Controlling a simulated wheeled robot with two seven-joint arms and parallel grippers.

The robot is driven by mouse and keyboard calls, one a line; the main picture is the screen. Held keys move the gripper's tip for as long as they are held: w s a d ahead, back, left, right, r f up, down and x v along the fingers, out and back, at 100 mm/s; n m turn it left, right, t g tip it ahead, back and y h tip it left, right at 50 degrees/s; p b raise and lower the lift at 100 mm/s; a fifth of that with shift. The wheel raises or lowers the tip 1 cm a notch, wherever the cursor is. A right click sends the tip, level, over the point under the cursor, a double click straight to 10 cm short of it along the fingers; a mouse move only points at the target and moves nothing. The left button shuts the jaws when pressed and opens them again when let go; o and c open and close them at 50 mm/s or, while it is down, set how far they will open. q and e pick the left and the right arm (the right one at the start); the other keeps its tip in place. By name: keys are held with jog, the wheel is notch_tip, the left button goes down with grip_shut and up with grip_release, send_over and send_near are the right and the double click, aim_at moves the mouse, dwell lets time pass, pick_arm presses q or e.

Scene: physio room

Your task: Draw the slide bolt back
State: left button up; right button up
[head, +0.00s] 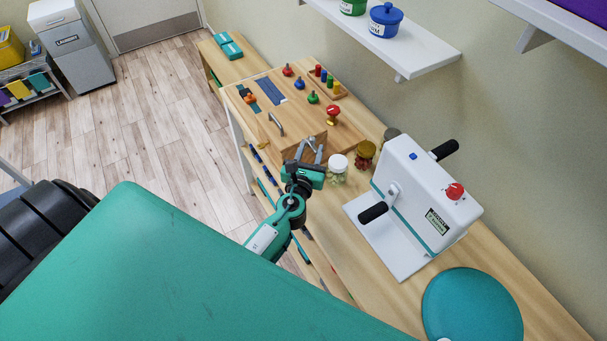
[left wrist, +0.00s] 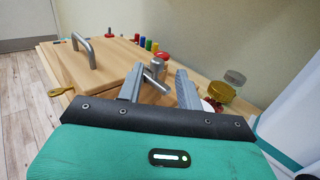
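My left gripper (head: 311,146) is over the near right corner of the wooden activity board (head: 262,112). In the left wrist view its two grey fingers (left wrist: 161,72) are spread apart. A grey metal piece with a round knob (left wrist: 154,71), seemingly the slide bolt, shows between them at the board's edge. I cannot tell whether a finger touches it. In the head view the gripper hides the bolt. My right gripper is not in view.
A jar with a white lid (head: 338,163) and a jar with a brown lid (head: 365,152) stand close right of the gripper. The board has a metal handle (head: 276,126) and several coloured knobs. A white hand-crank machine (head: 414,190) stands further right.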

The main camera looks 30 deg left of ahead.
pick_arm(q)
jog(key=b+v, duration=0.2)
jog(key=v, duration=0.7)
jog(key=shift+s, duration=0.35)
jog(key=shift+d, duration=0.1)
